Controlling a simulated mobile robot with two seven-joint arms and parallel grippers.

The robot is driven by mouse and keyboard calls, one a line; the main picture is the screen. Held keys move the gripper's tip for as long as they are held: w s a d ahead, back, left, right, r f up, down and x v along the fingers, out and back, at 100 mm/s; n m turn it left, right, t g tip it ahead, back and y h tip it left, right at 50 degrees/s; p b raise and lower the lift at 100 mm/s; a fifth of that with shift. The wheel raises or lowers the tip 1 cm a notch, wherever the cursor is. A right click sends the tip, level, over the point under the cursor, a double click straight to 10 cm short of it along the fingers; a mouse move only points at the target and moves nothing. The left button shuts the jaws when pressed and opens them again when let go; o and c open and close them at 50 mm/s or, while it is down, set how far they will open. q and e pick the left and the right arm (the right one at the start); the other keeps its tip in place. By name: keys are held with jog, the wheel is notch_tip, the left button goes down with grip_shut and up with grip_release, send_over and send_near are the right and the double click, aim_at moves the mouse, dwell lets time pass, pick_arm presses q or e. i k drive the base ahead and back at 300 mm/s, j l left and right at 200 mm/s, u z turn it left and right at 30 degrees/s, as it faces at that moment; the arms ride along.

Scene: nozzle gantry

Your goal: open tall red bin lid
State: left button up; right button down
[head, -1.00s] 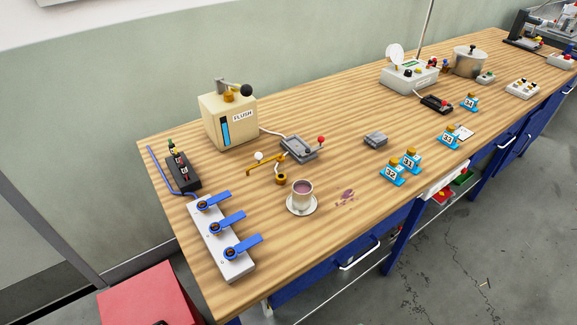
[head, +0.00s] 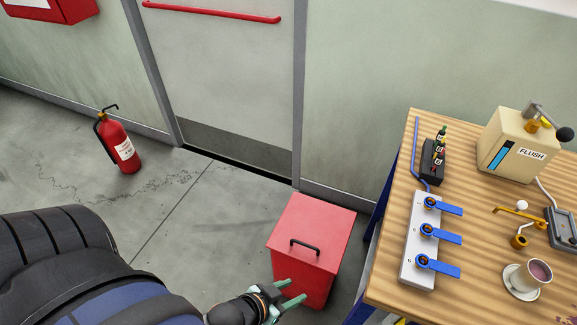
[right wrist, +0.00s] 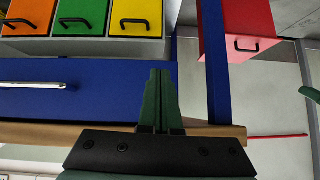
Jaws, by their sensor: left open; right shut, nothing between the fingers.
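The tall red bin (head: 325,225) stands on the floor beside the left end of the workbench. Its flat lid is down, with a black bar handle (head: 304,246) near the front edge of the top. My left gripper (head: 291,293) is open and empty, in front of the bin and below the handle in the picture, overlapping the bin's front. I cannot tell if it touches. In the right wrist view the red bin (right wrist: 250,18) shows at the top with its black handle (right wrist: 258,46). My right gripper (right wrist: 160,100) is shut and empty near the bench's edge.
The wooden workbench (head: 388,275) is right of the bin, carrying a valve panel (head: 409,265) and a cup (head: 536,274). A fire extinguisher (head: 120,145) stands at left by the door (head: 222,75). Orange, green and yellow drawers (right wrist: 82,18) show in the right wrist view.

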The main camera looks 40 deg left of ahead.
aim_at(315, 232)
jog(key=u, duration=0.8)
jog(key=j, duration=1.85)
